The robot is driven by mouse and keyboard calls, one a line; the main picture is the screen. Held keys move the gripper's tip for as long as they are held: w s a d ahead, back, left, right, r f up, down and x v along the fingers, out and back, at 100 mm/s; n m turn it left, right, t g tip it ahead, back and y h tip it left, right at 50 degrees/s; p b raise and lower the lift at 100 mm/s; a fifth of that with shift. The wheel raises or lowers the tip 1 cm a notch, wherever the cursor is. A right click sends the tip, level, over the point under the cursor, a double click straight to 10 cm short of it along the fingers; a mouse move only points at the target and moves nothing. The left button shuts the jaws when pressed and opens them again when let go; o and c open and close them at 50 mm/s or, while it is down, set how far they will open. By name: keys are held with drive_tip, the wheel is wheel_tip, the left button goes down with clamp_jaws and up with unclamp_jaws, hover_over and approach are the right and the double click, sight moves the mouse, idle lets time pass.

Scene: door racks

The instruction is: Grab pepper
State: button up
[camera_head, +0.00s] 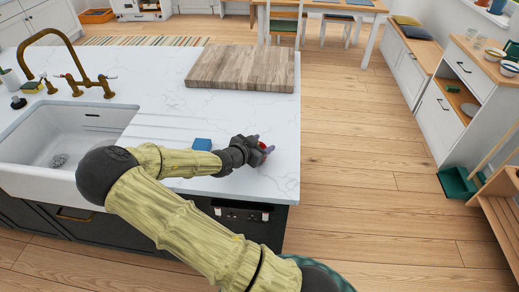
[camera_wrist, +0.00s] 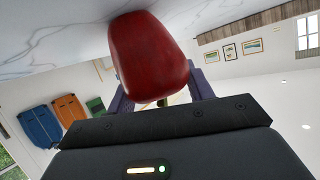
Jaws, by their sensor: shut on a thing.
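A red pepper (camera_wrist: 148,55) fills the upper middle of the wrist view, between the two purple fingers of my gripper (camera_wrist: 160,98). My gripper is shut on it. In the head view my gripper (camera_head: 264,149) is at the right part of the white marble counter (camera_head: 165,115), and only a small red patch of the pepper (camera_head: 263,146) shows between the fingers. In the wrist view the pepper is close to the marble surface; I cannot tell whether it touches it.
A blue block-like thing (camera_head: 202,144) lies on the counter just left of my gripper. A wooden cutting board (camera_head: 242,68) lies farther back. A white sink (camera_head: 62,140) with a brass faucet (camera_head: 75,80) is at the left.

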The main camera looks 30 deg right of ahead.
drive_tip(key=shift+r, duration=0.1)
wheel_tip(320, 180, up, 10)
drive_tip(key=shift+f+p, duration=0.1)
drive_tip(key=shift+p, duration=0.6)
